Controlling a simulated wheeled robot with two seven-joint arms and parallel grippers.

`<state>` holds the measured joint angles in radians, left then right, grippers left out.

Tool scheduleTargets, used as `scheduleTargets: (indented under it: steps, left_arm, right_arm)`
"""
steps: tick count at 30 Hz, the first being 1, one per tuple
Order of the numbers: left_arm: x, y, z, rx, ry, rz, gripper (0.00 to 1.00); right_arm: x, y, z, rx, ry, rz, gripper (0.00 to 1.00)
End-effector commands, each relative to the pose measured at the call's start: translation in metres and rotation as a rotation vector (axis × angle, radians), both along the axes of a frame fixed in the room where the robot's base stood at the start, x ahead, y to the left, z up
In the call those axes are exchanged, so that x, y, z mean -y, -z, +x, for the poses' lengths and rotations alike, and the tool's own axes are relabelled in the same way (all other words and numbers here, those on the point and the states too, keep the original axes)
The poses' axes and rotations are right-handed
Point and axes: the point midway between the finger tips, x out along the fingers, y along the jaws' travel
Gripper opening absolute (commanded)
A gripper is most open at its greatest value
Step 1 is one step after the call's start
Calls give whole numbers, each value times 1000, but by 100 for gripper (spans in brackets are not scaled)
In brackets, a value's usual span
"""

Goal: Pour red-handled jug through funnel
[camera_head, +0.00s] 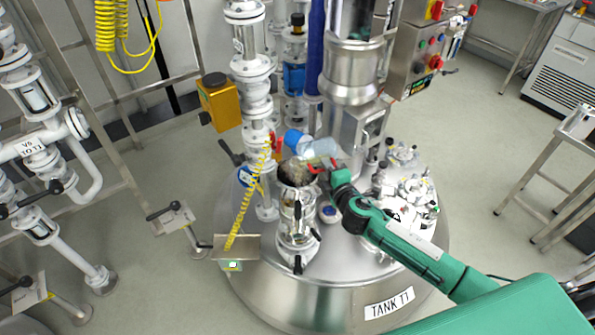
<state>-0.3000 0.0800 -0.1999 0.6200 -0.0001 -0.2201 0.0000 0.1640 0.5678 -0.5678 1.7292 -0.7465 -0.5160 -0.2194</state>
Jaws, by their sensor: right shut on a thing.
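The red-handled jug (320,147) is clear, with a blue part at its left end, and is held tilted well over on its side above the tank top. My right gripper (331,171), at the end of the green arm, is shut on the jug by its red handle. The metal funnel (296,174) sits on a valve fitting on the tank, just below and left of the jug. Whether anything flows from the jug cannot be made out. My left gripper is not in view.
The steel tank (335,268) is labelled TANK T1. White pipework and a yellow coiled hose (241,215) stand left of the funnel, with a metal column (352,75) behind. Fittings (407,190) crowd the tank top at right. Open floor lies on both sides.

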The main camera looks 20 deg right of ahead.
Motion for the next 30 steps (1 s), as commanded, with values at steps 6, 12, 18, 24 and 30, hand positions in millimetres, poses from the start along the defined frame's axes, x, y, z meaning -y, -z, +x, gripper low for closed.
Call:
scheduleTargets:
  steps: [6, 12, 18, 24, 30]
  left_arm:
    - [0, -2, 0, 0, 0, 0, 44]
    - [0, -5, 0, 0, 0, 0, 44]
    - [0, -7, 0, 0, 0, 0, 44]
    - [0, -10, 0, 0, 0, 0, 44]
    - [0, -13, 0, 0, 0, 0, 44]
  right_arm:
    - [-1, -1, 0, 3, 0, -12, 0]
    - [-2, -3, 0, 6, 0, -32, 0]
    - [-3, -4, 0, 10, 0, -57, 0]
    - [-4, -5, 0, 13, 1, -80, 0]
    - [-5, -6, 0, 16, 0, -105, 0]
